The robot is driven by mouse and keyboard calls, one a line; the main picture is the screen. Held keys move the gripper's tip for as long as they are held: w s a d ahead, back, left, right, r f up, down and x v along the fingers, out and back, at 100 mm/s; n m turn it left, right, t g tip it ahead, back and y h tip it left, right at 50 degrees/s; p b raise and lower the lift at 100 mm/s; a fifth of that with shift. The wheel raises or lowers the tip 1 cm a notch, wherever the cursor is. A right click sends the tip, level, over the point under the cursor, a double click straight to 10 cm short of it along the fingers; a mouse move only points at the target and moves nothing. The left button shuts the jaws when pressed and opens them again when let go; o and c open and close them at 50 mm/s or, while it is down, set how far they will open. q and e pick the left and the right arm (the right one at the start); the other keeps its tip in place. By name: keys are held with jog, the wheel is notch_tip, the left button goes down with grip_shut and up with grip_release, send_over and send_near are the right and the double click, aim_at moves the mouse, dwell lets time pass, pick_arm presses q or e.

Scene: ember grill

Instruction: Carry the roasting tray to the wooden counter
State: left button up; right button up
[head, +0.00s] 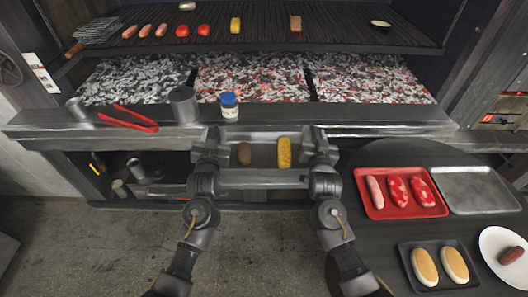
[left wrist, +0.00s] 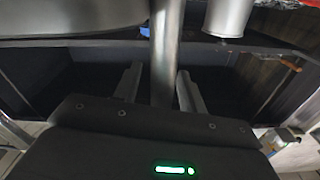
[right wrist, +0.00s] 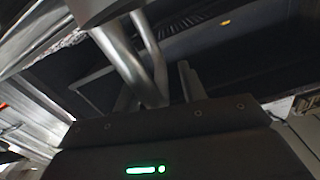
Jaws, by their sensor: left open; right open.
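The grey metal roasting tray (head: 264,157) is in front of the grill ledge in the head view, with a brown potato (head: 244,154) and a yellow corn cob (head: 284,153) in it. My left gripper (head: 211,142) is at its left end and my right gripper (head: 319,144) at its right end. Both are open. In the left wrist view a metal bar (left wrist: 165,50) runs between the open fingers. In the right wrist view bent metal bars (right wrist: 146,60) pass between the fingers; contact cannot be told. I cannot make out a wooden counter for certain.
The grill ledge (head: 300,115) holds a metal cup (head: 183,104), a blue-capped jar (head: 229,107) and red tongs (head: 136,119). Glowing embers lie behind. A dark table (head: 376,232) at right carries a red meat tray (head: 372,207), an empty metal tray (head: 475,190), buns and a plate.

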pick_arm(q)
jog(key=shift+w, duration=0.25)
pick_arm(e)
jog(key=shift+w, duration=0.3)
pick_arm(q)
grip_shut()
pick_arm(e)
grip_shut()
pick_arm(q)
jog(key=shift+r, duration=0.15)
pick_arm(e)
jog(key=shift+r, duration=0.1)
